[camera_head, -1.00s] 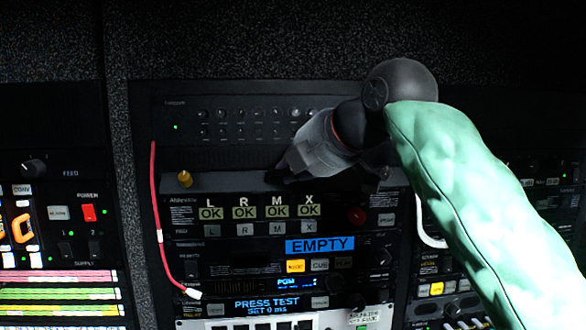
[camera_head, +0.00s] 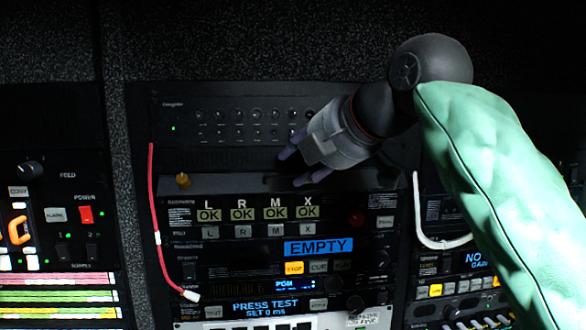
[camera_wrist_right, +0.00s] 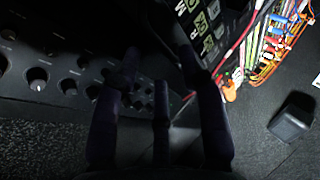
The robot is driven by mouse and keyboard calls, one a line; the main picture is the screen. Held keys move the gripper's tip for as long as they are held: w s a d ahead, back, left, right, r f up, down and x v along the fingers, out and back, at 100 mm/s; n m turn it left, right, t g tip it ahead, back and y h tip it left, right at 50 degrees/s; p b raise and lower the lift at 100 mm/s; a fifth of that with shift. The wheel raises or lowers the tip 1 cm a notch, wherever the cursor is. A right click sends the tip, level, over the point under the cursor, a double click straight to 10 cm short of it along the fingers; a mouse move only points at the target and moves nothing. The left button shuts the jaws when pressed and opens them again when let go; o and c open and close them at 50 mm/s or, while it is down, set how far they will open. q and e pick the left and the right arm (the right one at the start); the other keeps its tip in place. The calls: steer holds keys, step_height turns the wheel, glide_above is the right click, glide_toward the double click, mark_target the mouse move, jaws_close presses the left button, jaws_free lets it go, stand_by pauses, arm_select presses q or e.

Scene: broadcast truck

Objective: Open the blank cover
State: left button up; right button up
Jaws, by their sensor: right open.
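A plain dark panel strip (camera_head: 235,184), apparently the blank cover, lies between the knob unit and the panel with the OK labels. I cannot tell whether the cover is shut or tilted. My right gripper (camera_head: 292,167) is open and empty in front of the strip's middle. Its purple fingers point left, one higher and one near the strip; contact is unclear. The right wrist view shows the dark fingers (camera_wrist_right: 160,105) spread across the panels. My left gripper is not in view.
The knob unit (camera_head: 250,125) is above. The OK panel (camera_head: 258,215) and a blue EMPTY display (camera_head: 319,247) are below. A red cable (camera_head: 156,215) hangs at the left, a white cable (camera_head: 440,243) at the right. Coloured cables (camera_wrist_right: 275,45) show in the wrist view.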

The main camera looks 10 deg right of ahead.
steer(key=v, duration=0.8)
steer(key=shift+s, duration=0.1)
